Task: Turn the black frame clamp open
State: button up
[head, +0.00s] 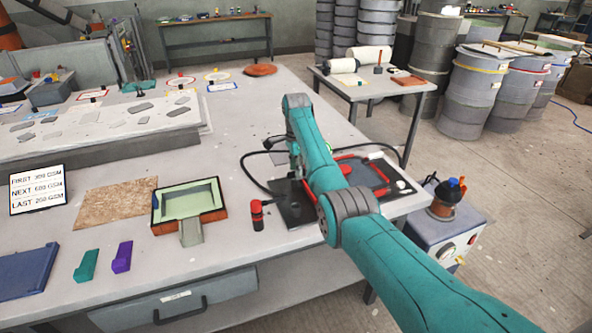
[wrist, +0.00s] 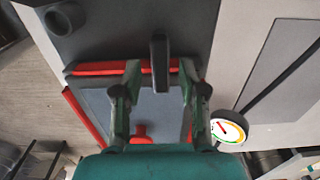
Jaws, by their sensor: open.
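The black frame clamp (wrist: 160,50) shows in the wrist view as a narrow dark bar lying across the red frame (wrist: 98,69). The red frame also shows in the head view (head: 376,159), around a dark panel at the right of the bench. My gripper (wrist: 160,78) is open, with one finger on each side of the clamp's near end. A gap shows on both sides, and I cannot tell whether either finger touches it. In the head view my arm hides the clamp and most of the gripper.
A round gauge (wrist: 228,131) sits right of the frame. Black hoses (head: 252,160) loop around the board. A red and black bottle (head: 257,214) and a green-lined mould (head: 188,204) stand left. A pump unit (head: 436,225) stands beyond the bench's right edge.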

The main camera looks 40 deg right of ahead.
jog(key=shift+f, duration=0.45)
jog(key=shift+c, duration=0.3)
grip_shut()
jog(key=n, duration=0.4)
jog(key=shift+w+n, duration=0.15)
jog(key=shift+n, duration=0.25)
jog(key=n, duration=0.4)
jog(key=shift+w, duration=0.1)
jog(key=n, duration=0.5)
jog(key=shift+w+a, duration=0.1)
jog(key=shift+a, duration=0.05)
jog(key=shift+w+a+n, duration=0.1)
jog(key=shift+n, duration=1.9)
